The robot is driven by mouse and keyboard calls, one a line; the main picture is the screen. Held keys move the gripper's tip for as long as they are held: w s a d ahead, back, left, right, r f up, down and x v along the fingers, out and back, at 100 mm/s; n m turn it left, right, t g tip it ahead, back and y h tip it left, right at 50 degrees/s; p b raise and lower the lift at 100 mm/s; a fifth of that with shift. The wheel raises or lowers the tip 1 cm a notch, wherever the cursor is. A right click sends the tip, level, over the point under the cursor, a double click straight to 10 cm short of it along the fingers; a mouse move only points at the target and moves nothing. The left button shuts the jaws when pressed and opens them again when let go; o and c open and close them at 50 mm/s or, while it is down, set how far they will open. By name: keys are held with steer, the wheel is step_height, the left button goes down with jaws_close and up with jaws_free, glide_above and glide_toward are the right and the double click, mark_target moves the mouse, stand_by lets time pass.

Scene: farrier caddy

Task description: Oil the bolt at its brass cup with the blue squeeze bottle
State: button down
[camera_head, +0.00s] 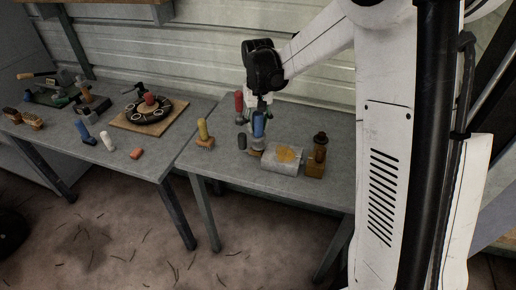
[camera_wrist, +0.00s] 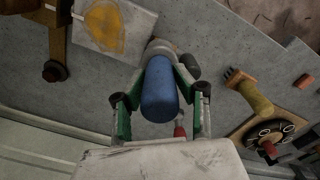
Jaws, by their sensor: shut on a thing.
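The blue squeeze bottle (camera_head: 259,124) is upright between the fingers of my gripper (camera_head: 260,108), over the right-hand table. In the wrist view my gripper (camera_wrist: 160,82) is shut on the blue bottle (camera_wrist: 158,95) from both sides. A small pale, rounded piece (camera_wrist: 158,46) shows just beyond the bottle's far end. I cannot tell whether they touch. In the head view a small brownish piece (camera_head: 256,152) shows below the bottle. I cannot clearly make out the bolt or its brass cup; the bottle and fingers hide part of that spot.
A white pad with a yellow stain (camera_head: 283,157) lies right of the bottle, and a wooden block with a dark-topped item (camera_head: 316,168) stands beyond it. A dark cylinder (camera_head: 242,142), red-handled item (camera_head: 239,101) and yellow-handled brush (camera_head: 203,132) are left. The left table (camera_head: 165,160) holds several tools.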

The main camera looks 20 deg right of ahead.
mark_target(258, 113)
steer(key=shift+r+p, duration=1.4)
steer(key=shift+r, duration=1.7)
